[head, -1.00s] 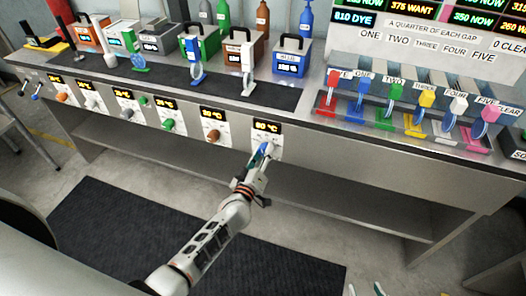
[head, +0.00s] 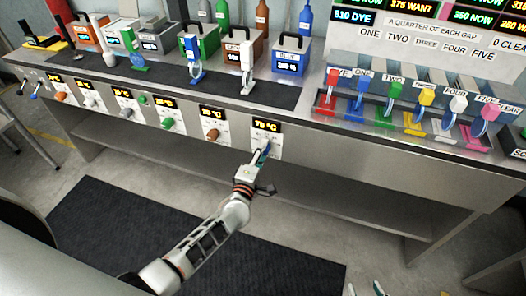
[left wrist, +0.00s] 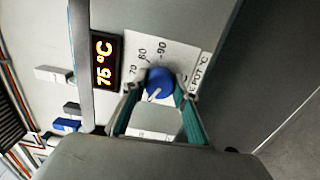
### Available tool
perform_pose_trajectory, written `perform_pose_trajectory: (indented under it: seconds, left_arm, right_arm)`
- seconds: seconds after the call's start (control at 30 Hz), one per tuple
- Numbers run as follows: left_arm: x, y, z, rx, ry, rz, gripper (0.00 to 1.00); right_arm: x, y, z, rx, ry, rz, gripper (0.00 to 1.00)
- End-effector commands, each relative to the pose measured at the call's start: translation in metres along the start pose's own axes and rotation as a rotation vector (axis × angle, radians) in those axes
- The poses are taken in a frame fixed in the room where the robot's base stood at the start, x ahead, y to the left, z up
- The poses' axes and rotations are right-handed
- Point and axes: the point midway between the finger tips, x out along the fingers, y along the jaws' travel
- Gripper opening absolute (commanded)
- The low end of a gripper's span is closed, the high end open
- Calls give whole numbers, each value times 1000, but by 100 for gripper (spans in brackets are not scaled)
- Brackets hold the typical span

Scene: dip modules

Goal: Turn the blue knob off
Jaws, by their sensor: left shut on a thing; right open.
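The blue knob (left wrist: 159,83) is on a white dial plate on the front of the bench, below a display (left wrist: 104,62) reading 75 °C. In the left wrist view its white pointer mark slants toward the lower left, and 70, 80 and 90 are printed around it. My left gripper (left wrist: 160,90) is shut on the knob, with a teal-lined finger on each side. In the head view the left gripper (head: 262,152) mostly covers the knob. The fingertips of my right gripper (head: 365,290) show at the bottom edge, apart and empty.
Other knobs with displays line the bench front to the left, including a brown knob (head: 212,134) and a green knob (head: 167,123). The floor before the bench holds a dark mat (head: 110,225).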

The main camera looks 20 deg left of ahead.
Motion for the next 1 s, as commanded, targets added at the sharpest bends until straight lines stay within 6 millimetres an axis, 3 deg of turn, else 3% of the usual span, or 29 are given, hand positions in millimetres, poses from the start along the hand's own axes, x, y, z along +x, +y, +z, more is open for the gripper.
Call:
perform_pose_trajectory:
  seconds: [0.4, 1.0]
  left_arm:
    - [0, 0, -1, -216, 1, 0, 6]
    - [0, 0, -1, -256, 1, 1, 6]
  right_arm:
    - [3, 2, 4, -5, -2, 4, 41]
    - [3, 3, 2, -6, 1, 6, 41]
